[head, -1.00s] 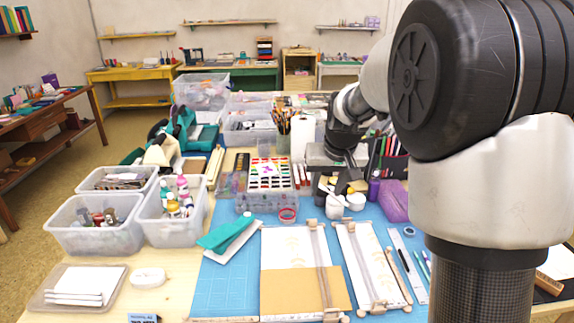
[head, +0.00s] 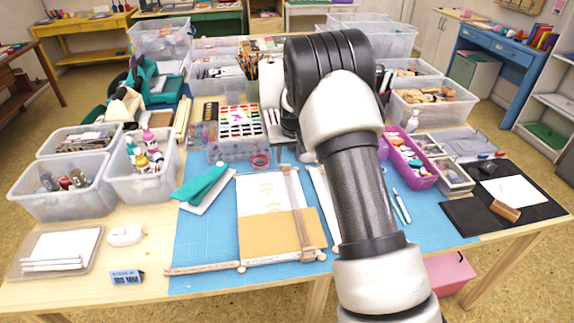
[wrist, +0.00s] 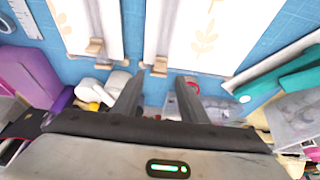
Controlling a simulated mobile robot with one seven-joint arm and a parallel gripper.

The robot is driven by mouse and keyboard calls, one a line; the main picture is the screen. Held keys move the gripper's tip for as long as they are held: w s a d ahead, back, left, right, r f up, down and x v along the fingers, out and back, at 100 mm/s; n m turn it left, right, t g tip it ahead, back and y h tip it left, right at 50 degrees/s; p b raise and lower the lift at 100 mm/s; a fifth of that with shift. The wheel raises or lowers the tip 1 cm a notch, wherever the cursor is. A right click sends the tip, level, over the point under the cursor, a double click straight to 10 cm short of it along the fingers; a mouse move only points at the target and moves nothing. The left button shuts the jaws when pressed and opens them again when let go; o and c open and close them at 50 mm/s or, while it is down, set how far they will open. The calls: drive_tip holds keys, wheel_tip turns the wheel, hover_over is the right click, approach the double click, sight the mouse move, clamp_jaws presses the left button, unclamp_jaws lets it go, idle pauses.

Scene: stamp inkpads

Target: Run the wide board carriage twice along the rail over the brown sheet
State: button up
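The wide board (head: 262,194) lies on the blue mat, with pale leaf prints on its white upper part. The brown sheet (head: 268,236) covers its near half. The rail (head: 297,212) runs lengthwise near the right side and crosses over the brown sheet. I cannot clearly tell the carriage from the rail. In the wrist view, a wooden end piece (wrist: 158,67) sits at the wide board's far end, in line between my fingertips. My gripper (wrist: 160,85) is open, its fingers apart with nothing visibly held. My arm hides it in the head view.
The narrow board (wrist: 88,22) lies beside the wide one, mostly behind my arm in the head view. A teal stapler-like tool (head: 205,182) lies left of the wide board. A paint set (head: 240,125) and bins stand behind. A purple tray (head: 412,165) stands right.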

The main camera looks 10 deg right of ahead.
sight(287, 166)
drive_tip(key=x, duration=0.5)
drive_tip(key=shift+w+f, duration=0.1)
drive_tip(key=shift+f, duration=0.25)
clamp_jaws()
